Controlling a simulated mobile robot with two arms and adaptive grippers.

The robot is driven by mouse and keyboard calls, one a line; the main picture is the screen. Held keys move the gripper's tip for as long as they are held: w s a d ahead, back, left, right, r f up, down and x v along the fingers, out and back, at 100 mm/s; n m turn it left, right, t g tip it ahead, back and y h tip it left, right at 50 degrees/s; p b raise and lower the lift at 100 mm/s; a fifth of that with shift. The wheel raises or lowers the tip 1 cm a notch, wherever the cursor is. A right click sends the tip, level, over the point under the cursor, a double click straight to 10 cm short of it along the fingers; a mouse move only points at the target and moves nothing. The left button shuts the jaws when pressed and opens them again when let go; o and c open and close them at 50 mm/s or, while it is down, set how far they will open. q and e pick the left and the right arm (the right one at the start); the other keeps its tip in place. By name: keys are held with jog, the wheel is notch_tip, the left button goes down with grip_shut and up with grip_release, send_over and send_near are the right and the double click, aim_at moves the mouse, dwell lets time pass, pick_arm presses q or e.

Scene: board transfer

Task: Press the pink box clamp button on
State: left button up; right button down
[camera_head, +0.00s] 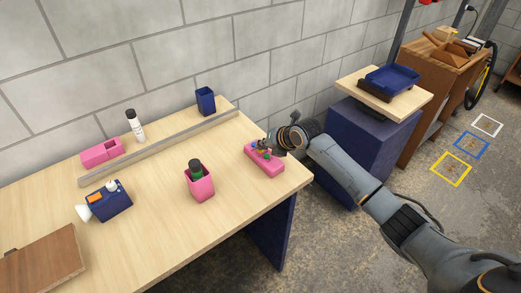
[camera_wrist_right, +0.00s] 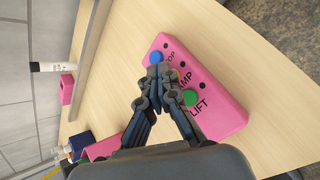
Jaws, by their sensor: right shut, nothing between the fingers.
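The pink button box (camera_head: 265,166) lies at the right end of the wooden table in the head view. In the right wrist view the pink box (camera_wrist_right: 226,107) shows a blue button (camera_wrist_right: 155,58), a green button (camera_wrist_right: 190,97) beside the word LIFT, and small dark dots. A partly covered label ending in "MP" lies between the two buttons. My right gripper (camera_wrist_right: 157,76) is shut and empty, its fingertips over the middle of the box. My left gripper is not in view.
A pink cup (camera_head: 199,187) with a dark green-topped thing stands left of the box. A grey rail (camera_head: 160,148) runs along the table's back, near a navy cup (camera_head: 205,101). A navy box (camera_head: 108,205) and a brown board (camera_head: 45,264) lie further left.

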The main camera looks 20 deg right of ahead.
aim_at(262, 151)
jog(key=shift+r+p, duration=0.65)
jog(key=shift+r, duration=0.2)
notch_tip(262, 151, up, 6)
jog(key=p, duration=0.4)
